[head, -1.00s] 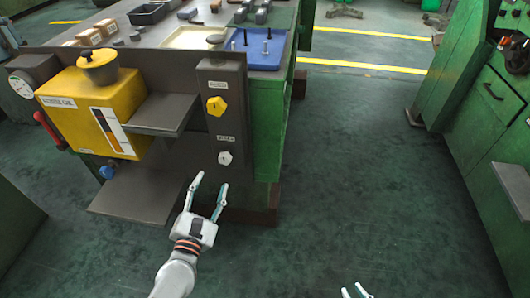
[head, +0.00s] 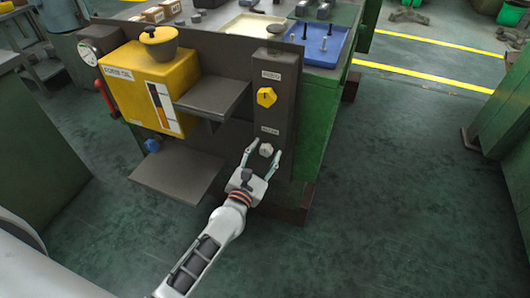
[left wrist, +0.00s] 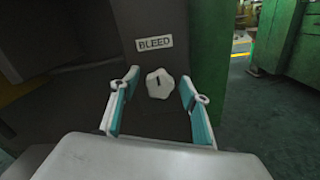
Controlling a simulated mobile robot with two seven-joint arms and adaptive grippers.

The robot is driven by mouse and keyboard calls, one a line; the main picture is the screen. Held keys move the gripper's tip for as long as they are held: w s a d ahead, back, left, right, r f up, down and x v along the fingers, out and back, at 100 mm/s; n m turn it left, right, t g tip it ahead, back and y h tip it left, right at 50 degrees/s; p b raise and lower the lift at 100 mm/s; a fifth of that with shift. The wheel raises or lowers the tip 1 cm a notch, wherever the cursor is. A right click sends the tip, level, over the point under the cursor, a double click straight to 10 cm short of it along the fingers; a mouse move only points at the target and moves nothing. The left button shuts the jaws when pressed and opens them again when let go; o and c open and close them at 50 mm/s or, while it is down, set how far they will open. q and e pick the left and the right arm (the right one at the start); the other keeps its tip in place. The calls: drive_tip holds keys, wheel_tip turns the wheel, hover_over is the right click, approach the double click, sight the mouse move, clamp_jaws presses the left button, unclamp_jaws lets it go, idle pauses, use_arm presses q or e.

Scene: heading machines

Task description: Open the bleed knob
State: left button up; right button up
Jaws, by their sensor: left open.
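The bleed knob is a small white lobed knob (head: 266,149) low on the dark upright panel (head: 276,104). In the left wrist view the bleed knob (left wrist: 160,83) sits under a white BLEED label (left wrist: 155,43), with a short dark mark on its face. My left gripper (head: 264,156) is open in front of the knob. In the left wrist view its two teal-lined fingers (left wrist: 159,98) stand either side of the knob, and I see no contact. How far the fingertips are from the panel is unclear. My right gripper is not in view now.
A yellow knob (head: 266,97) is above on the same panel. A yellow oil tank (head: 151,84) and two dark shelves, upper (head: 213,98) and lower (head: 177,176), are to the left. A blue tray (head: 318,44) is on top.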

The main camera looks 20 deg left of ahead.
use_arm(q)
drive_tip(key=c, duration=1.1)
